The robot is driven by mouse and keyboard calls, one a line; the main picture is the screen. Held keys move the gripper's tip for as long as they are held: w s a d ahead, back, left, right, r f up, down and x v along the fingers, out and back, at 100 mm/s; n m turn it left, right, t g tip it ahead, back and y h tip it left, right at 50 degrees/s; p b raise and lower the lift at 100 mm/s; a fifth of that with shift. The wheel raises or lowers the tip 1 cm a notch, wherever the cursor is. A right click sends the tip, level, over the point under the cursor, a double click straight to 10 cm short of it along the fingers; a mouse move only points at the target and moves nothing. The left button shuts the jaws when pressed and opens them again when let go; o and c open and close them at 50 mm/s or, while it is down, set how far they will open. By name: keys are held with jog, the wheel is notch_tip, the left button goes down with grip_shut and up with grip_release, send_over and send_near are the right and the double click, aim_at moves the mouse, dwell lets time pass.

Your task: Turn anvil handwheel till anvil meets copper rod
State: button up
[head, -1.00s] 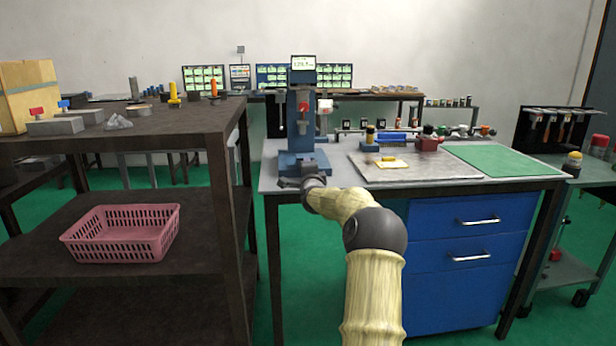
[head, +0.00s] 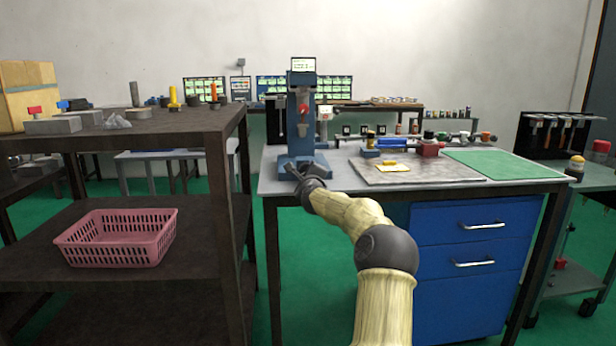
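A blue bench instrument (head: 301,120) stands upright at the left end of the grey workbench. It has a column, a red part at mid-height and a small lit display (head: 303,65) on top. My gripper (head: 304,171) is dark and small, at the front of the instrument's base. It overlaps the base in the picture, and I cannot tell whether it touches anything. Its finger opening is too small to judge. The anvil handwheel and the copper rod cannot be made out; my gripper may cover part of that area.
A brown shelf rack (head: 226,200) with a pink basket (head: 120,250) stands close on the left. The workbench (head: 350,180) also carries a grey plate (head: 440,171), a green mat (head: 500,163) and small parts. Blue drawers (head: 470,225) are below. A tool cart (head: 590,185) stands right.

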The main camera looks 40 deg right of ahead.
jog(key=shift+f, duration=0.15)
jog(key=o, duration=1)
jog(key=shift+c, duration=0.2)
